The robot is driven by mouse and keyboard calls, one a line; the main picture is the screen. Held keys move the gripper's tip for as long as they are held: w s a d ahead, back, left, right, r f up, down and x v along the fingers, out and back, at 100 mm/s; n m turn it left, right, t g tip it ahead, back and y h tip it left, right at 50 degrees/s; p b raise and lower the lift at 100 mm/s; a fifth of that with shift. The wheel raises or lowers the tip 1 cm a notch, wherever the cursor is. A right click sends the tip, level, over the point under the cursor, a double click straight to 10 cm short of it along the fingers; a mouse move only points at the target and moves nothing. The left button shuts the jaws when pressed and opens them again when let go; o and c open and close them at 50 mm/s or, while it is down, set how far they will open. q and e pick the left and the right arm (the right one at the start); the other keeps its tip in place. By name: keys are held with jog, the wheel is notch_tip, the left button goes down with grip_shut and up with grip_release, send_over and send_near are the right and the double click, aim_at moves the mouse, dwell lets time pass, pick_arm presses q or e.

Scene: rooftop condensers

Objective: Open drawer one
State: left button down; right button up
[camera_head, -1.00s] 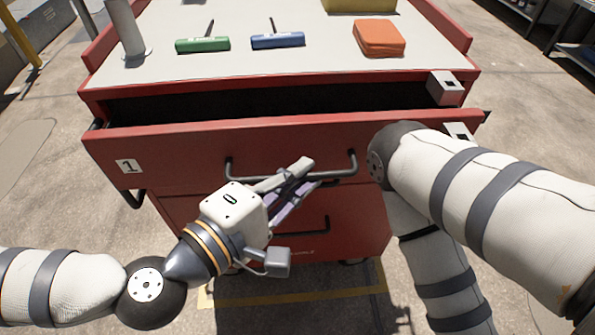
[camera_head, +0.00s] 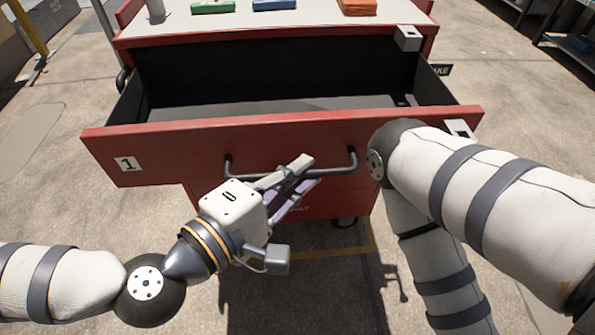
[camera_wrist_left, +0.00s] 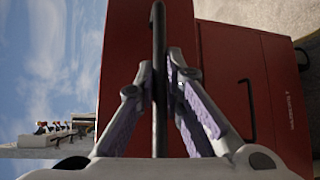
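Drawer one, a red drawer (camera_head: 215,150) with a "1" label (camera_head: 128,164) on its front, stands well out of the red cart (camera_head: 290,45). Its black inside and grey floor (camera_head: 270,108) show, with nothing lying on the visible floor. A dark bar handle (camera_head: 352,160) runs across the drawer front. My left gripper (camera_head: 308,170) is at this handle. In the left wrist view, the purple-padded fingers (camera_wrist_left: 160,70) close in on both sides of the handle bar (camera_wrist_left: 159,30). My right arm shows at the right, but its gripper is out of view.
The cart top holds a green-handled tool (camera_head: 212,6), a blue-handled tool (camera_head: 274,4), an orange block (camera_head: 358,6) and a pale cylinder (camera_head: 156,10). Lower drawers are below. Open concrete floor (camera_head: 45,130) lies left. Shelving (camera_head: 575,45) stands at the far right.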

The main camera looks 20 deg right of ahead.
pick_arm(q)
jog(key=c, duration=1.7)
grip_release()
jog(key=shift+a, duration=0.1)
jog(key=v, duration=0.7)
jog(key=shift+s+a+r, duration=0.1)
jog(key=shift+s, duration=0.1)
